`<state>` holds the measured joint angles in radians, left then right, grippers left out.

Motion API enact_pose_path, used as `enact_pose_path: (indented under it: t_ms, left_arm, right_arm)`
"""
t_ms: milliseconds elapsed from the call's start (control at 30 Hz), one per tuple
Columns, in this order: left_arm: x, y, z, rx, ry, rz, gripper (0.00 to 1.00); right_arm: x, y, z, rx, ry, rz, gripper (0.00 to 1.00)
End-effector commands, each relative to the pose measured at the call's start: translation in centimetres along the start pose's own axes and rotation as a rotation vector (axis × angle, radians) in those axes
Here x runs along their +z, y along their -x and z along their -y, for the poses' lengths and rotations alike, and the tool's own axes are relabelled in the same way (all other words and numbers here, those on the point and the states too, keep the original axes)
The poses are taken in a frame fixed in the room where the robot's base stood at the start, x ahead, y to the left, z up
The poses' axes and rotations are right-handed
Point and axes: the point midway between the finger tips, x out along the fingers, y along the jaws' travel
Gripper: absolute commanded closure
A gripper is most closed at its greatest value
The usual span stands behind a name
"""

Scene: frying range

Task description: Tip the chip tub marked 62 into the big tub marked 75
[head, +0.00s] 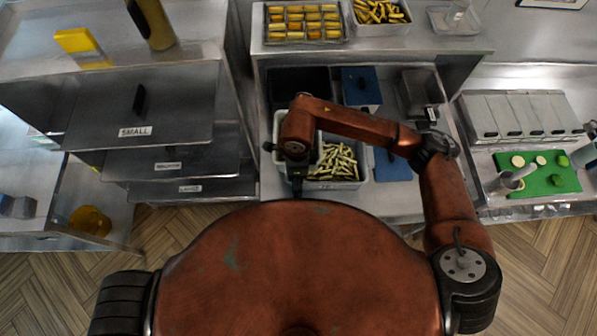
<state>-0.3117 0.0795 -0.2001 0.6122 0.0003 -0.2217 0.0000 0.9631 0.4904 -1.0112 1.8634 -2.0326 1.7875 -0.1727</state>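A grey tub with pale chips (338,161) in it stands on the counter in the middle. Its rim shows on the right side (364,160). A paler tub (279,122) shows to its left, mostly hidden by my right arm. I cannot read the markings on either tub, so I cannot tell which is 62 or 75. My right gripper (297,184) points down at the left end of the chips, under my arm's wrist. Its fingers are mostly hidden, and I cannot tell whether it holds the pale tub. My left gripper is out of view.
Blue-lidded containers (361,86) and a dark bin (299,82) stand behind the tubs. A tray of golden pieces (305,22) and a tub of chips (379,12) sit on the upper shelf.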

Motion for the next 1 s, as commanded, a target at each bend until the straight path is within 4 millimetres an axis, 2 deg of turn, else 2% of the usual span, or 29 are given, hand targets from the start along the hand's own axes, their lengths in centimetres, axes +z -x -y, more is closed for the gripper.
enact_pose_path:
  t_ms: [67,167,367,467,800,1000]
  left_arm:
    - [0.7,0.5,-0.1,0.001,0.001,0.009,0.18]
    - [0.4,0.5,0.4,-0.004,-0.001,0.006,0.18]
    - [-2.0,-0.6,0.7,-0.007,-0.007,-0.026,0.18]
    - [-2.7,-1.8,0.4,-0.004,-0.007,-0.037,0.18]
    - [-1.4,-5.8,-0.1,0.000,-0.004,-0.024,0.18]
    - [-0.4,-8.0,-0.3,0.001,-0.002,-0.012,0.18]
  right_arm:
    - [-0.5,0.6,0.0,0.002,-0.008,0.100,0.78]
    - [-0.6,1.1,0.0,0.001,-0.009,0.217,0.78]
    - [-0.9,1.9,0.0,0.000,-0.010,0.437,0.78]
    - [-1.3,1.8,0.0,-0.002,-0.011,0.537,0.78]
    - [-2.2,1.9,0.0,-0.002,-0.008,0.819,0.78]
    - [-2.6,1.8,0.1,-0.005,-0.004,0.892,0.78]
